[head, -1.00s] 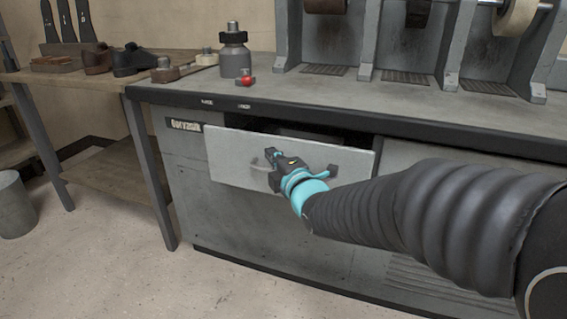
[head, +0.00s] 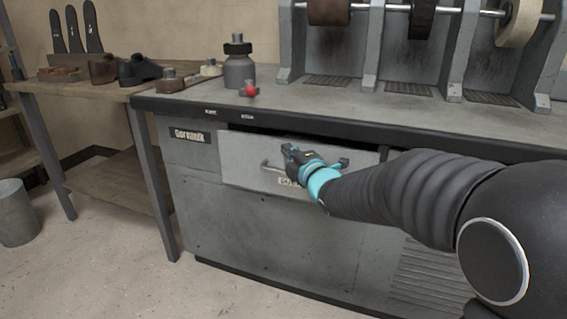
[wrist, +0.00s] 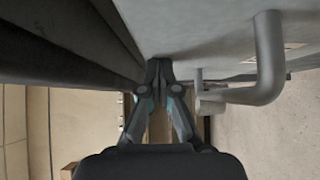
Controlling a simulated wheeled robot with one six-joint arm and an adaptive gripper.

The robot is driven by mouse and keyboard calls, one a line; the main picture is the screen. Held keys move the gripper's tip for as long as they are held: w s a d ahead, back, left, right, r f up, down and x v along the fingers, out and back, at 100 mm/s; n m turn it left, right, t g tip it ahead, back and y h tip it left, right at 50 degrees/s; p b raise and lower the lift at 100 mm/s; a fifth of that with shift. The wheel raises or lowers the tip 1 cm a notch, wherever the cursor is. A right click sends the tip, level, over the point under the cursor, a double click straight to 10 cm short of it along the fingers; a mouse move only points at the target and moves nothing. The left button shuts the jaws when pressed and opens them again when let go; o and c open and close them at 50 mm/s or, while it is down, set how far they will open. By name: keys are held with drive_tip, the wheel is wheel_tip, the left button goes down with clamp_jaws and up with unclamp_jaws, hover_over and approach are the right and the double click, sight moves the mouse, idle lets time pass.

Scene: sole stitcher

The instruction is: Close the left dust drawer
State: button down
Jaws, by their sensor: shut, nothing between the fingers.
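The left dust drawer (head: 242,172) is a light grey front under the bench's dark edge in the head view. A narrow dark gap shows along its top, so it stands slightly open. Its bar handle (wrist: 268,70) shows at the right in the wrist view. My gripper (head: 287,150) is shut and empty at the upper middle of the drawer front. In the wrist view my fingertips (wrist: 158,64) are together close beside the drawer face, left of the handle. I cannot tell whether they touch the face. My wrist hides part of the handle and label.
The grey bench top (head: 330,98) holds a grey bottle (head: 239,70), a red knob (head: 250,91) and the machine's wheels. A wooden table (head: 80,84) with shoes stands at the left. A grey bin (head: 16,213) is on the floor, which is clear in front.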

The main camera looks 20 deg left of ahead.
sight(299, 147)
drive_tip(key=w, duration=0.4)
drive_tip(key=shift+d+r, duration=0.15)
drive_tip(key=shift+d, duration=0.1)
